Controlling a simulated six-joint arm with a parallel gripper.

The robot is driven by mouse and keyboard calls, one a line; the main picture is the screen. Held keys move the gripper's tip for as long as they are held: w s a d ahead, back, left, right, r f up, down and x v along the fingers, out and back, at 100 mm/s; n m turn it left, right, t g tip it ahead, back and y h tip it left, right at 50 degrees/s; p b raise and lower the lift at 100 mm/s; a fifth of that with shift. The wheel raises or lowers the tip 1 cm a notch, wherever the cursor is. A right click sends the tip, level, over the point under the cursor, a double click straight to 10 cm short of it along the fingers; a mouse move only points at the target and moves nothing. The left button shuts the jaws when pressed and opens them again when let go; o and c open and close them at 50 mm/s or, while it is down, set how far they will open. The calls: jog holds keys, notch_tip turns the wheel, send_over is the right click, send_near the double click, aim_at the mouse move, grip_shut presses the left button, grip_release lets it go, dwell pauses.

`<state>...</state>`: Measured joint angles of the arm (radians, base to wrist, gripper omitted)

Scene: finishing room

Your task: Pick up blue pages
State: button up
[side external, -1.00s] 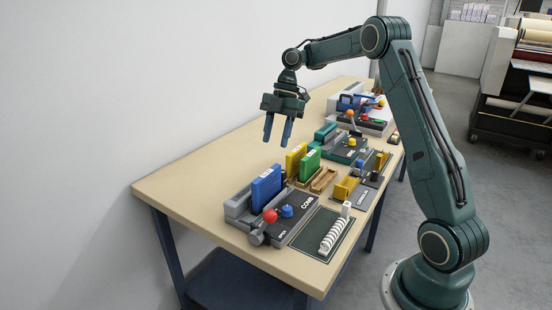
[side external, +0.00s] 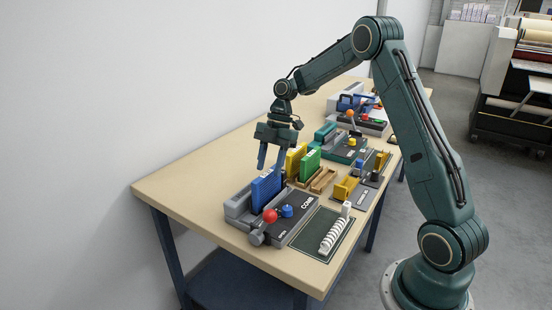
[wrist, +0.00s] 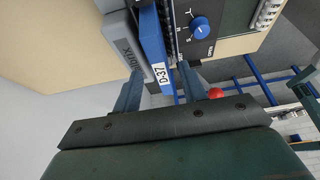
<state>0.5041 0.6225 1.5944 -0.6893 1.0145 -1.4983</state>
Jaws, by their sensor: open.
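The blue pages (side external: 266,188) are an upright blue slab standing in the grey punching machine (side external: 238,205) near the front of the table. In the wrist view the blue pages (wrist: 150,38) show their top edge with a white label reading D37. My gripper (side external: 270,171) is open and points down at the top of the pages. In the wrist view the fingers of my gripper (wrist: 161,68) lie on either side of the slab, with visible gaps. I cannot tell how far the tips reach below its top edge.
A yellow slab (side external: 295,159) and a green slab (side external: 308,166) stand close behind the pages by a wooden rack (side external: 323,180). A red ball knob (side external: 270,216) and blue dial (side external: 287,211) sit in front. White combs (side external: 334,236) lie on a dark mat. The table's left side is clear.

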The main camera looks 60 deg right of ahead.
aim_at(266, 184)
jog(key=shift+a+f, duration=0.15)
jog(key=shift+f, duration=0.15)
jog(key=shift+x, duration=2.55)
jog(key=shift+a+f, duration=0.1)
jog(key=shift+c, duration=0.2)
grip_shut()
